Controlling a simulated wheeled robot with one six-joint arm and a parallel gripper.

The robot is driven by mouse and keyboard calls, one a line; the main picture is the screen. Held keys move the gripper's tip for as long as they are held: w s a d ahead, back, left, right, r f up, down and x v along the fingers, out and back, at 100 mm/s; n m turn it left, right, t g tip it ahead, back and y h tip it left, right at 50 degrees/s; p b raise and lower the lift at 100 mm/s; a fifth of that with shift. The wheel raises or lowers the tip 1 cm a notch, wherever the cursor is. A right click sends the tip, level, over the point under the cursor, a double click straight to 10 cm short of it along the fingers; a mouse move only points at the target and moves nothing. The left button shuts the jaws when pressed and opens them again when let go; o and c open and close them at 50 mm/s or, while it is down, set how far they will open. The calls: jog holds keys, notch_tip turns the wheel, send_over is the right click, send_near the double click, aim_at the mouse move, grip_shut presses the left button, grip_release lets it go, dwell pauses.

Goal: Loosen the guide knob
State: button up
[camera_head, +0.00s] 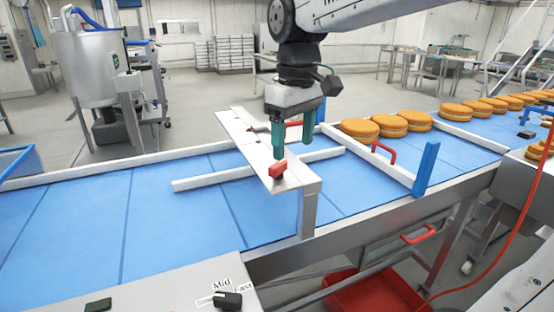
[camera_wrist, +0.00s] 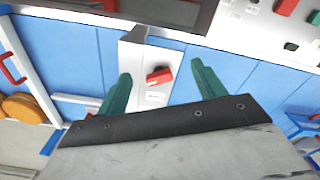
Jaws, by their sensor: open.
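The guide knob, a small red block-shaped knob (camera_head: 278,168), sits on top of a grey metal bridge plate (camera_head: 240,138) that spans the blue conveyor. In the wrist view the red knob (camera_wrist: 159,75) lies between my two fingers, turned at a slant, with a small label on the plate beside it. My gripper (camera_head: 294,147) points down over the plate with its teal fingers apart and empty. In the head view one fingertip is just above and behind the knob; I cannot tell whether it touches. A white guide rail (camera_head: 210,179) runs beneath the bridge.
Several filled rounds (camera_head: 360,129) stand on the blue belt at right, behind a white gate with a red handle (camera_head: 383,152) and a blue post (camera_head: 426,170). A dark speed dial (camera_head: 228,300) is on the front panel. A red bin (camera_head: 350,298) is below. The left belt is clear.

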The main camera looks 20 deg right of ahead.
jog(key=n, duration=0.1)
send_over(278, 163)
jog(key=shift+s+r, duration=0.2)
jog(key=shift+r, duration=0.05)
jog(key=shift+w+f, duration=0.15)
jog(key=shift+f, duration=0.05)
notch_tip(278, 163, down, 7)
jog(key=shift+f, duration=0.2)
jog(key=c, duration=1)
